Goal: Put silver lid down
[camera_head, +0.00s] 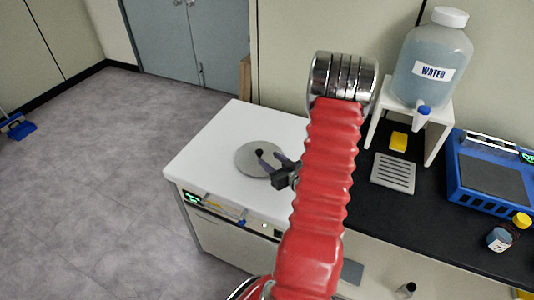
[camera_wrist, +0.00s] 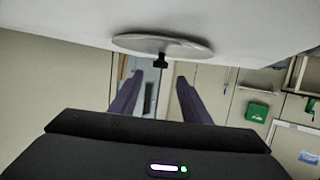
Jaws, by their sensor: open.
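The silver lid (camera_head: 247,165) is a flat grey disc with a small black knob (camera_head: 259,153). It lies flat on the white top of the freeze dryer (camera_head: 215,137). My gripper (camera_head: 268,159) is just right of the knob, low over the lid, with its fingers pointing toward it. In the wrist view the lid (camera_wrist: 135,42) rests on the white surface and its black knob (camera_wrist: 160,62) shows between and beyond the fingers. My gripper (camera_wrist: 154,82) is open, and the fingers appear apart from the knob.
A water jug (camera_head: 432,65) stands on a white stand (camera_head: 440,130) at the right. The black counter (camera_head: 375,210) holds a blue device (camera_head: 490,170), a slotted grey plate (camera_head: 393,173) and a small jar (camera_head: 499,240). The white top around the lid is clear.

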